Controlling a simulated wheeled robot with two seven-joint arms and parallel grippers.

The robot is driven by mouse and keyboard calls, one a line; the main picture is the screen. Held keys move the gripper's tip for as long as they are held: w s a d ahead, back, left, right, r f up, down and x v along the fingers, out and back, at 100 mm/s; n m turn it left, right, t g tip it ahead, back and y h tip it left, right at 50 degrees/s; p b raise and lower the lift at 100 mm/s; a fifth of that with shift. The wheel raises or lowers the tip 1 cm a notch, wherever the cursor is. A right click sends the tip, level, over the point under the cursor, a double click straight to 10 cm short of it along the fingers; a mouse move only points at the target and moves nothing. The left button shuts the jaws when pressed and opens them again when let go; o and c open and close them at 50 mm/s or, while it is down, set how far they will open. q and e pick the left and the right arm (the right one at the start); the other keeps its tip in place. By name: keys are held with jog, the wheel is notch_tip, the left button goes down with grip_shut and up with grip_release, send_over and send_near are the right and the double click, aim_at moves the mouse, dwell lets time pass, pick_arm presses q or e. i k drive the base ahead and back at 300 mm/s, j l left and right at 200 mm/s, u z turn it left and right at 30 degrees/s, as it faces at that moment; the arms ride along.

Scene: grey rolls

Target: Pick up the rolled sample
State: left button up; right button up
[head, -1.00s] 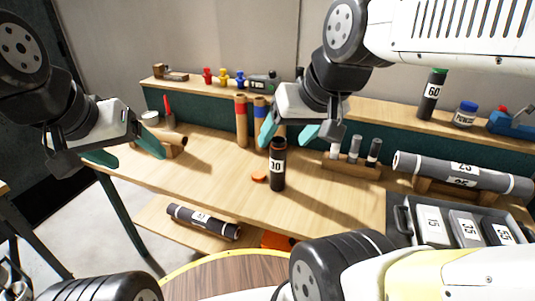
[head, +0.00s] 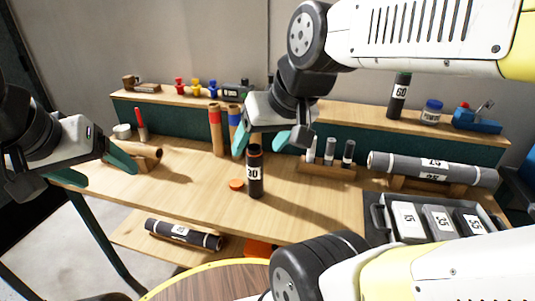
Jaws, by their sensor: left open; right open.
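I cannot tell which is the rolled sample. A black tube (head: 255,175) labelled 30 stands upright on the table, an orange cap (head: 236,185) beside it. My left gripper (head: 95,167) is open and empty at the table's left end. My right gripper (head: 268,142) is open and empty, showing just above the black tube in the picture.
A rack (head: 326,172) of small vials and a grey tray (head: 376,221) stand at the right. A round wooden table (head: 215,279) is in front. The table's left middle is fairly clear.

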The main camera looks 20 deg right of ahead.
aim_at(311, 152)
jog(key=i+j+z, duration=0.15)
jog(key=z, duration=0.2)
jog(key=i+j+z, duration=0.1)
jog(key=j+z, duration=0.15)
jog(key=z, duration=0.15)
jog(key=j+z, duration=0.35)
jog(key=i+l, duration=0.05)
jog(key=l, duration=0.05)
